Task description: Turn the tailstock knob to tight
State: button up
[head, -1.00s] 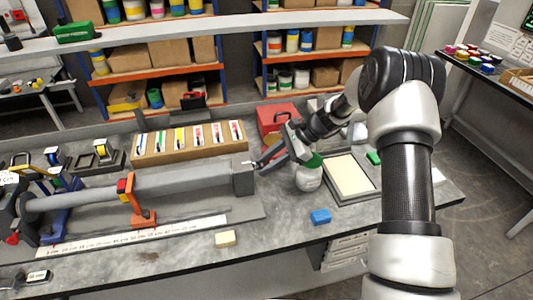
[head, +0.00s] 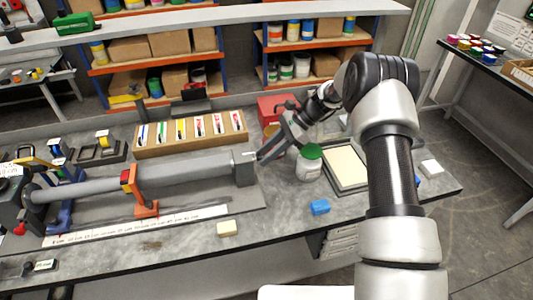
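The tailstock (head: 244,172) is the grey block at the right end of a long grey tube fixture. A small pale mark shows on its top. The tailstock knob cannot be made out clearly; it is small and by the fingertips at the block's right side. My gripper (head: 262,157) reaches in from the right, its dark fingers tilted down to the left, with the tips at the tailstock's upper right edge. I cannot tell whether they touch or grip the knob, or how far apart the fingers are.
A white jar with green lid (head: 309,162) stands just right of my gripper. A framed tray (head: 346,167), blue block (head: 320,207) and cream block (head: 228,228) lie on the bench. A marker rack (head: 190,148) and red box (head: 277,108) are behind. An orange support (head: 146,209) stands under the tube.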

jog(key=o, duration=0.3)
jog(key=shift+o, duration=0.2)
jog(key=shift+d, duration=0.1)
jog(key=b+v, duration=0.1)
jog(key=v, duration=1.6)
jog(key=shift+d+r, duration=0.1)
jog(key=shift+r, duration=0.15)
